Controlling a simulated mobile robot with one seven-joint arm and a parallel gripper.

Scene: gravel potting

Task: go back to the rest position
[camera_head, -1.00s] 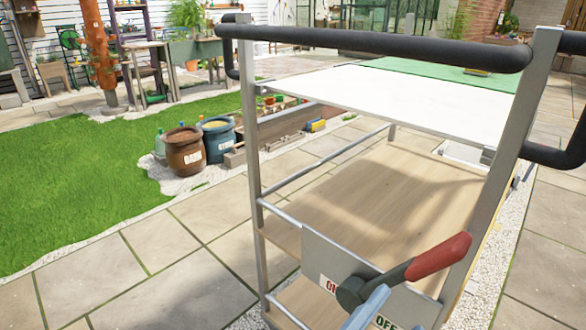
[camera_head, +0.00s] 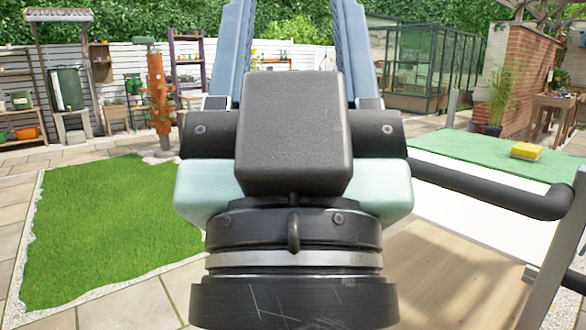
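My gripper (camera_head: 292,25) fills the middle of the head view, seen from behind with its black and pale green housing nearest. Its two blue fingers point up and away, set well apart, with hedge and white fence showing between them. Nothing is seen held, but the fingertips run out of the top of the picture. My gripper hides part of the trolley.
The trolley is at the right, with a black handle (camera_head: 490,190), white top (camera_head: 480,232) and wooden shelf (camera_head: 455,275). A yellow object (camera_head: 526,150) lies on a green surface (camera_head: 465,152). Lawn (camera_head: 110,225) and paving lie left; a brick pillar (camera_head: 520,75) stands behind.

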